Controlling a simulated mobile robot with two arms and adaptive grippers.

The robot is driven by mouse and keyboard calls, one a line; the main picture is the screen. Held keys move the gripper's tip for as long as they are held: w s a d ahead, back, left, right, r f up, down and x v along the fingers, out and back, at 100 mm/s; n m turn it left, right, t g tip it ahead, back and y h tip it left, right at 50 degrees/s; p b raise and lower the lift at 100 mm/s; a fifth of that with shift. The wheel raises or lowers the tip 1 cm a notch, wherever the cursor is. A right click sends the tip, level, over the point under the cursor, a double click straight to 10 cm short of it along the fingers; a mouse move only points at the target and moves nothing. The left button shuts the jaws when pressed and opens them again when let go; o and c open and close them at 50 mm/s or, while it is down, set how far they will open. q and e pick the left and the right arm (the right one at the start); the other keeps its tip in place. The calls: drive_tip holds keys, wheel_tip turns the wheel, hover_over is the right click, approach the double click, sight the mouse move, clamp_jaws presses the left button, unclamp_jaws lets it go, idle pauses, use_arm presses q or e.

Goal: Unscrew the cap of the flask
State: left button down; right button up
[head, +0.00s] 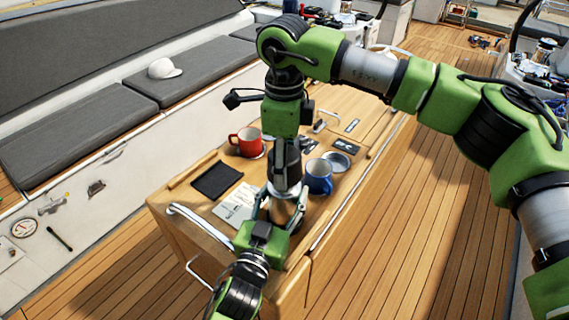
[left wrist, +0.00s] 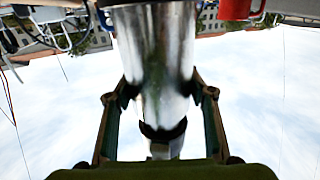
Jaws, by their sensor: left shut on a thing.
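The flask (head: 285,212) is a shiny steel cylinder standing upright on the wooden cockpit table. My left gripper (head: 284,198) comes from the near side and is shut on its body. In the left wrist view, which looks upside down, the flask body (left wrist: 155,55) is between the two fingers of the left gripper (left wrist: 160,90). A dark band and a narrower grey part show at its end low in that picture. My right gripper (head: 287,180) points straight down over the flask's top. The cap is hidden there, and I cannot tell whether the right fingers are closed on it.
A blue mug (head: 318,177) stands close right of the flask, a red mug (head: 246,141) behind left. A dark pad (head: 217,180), a paper (head: 235,203) and a small round dish (head: 337,161) lie on the table (head: 190,217). Metal rails edge it.

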drive_tip(key=shift+r, duration=0.1)
drive_tip(key=shift+r, duration=1.9)
use_arm(q)
drive_tip(key=c, duration=0.9)
unclamp_jaws()
drive_tip(key=shift+o, duration=0.2)
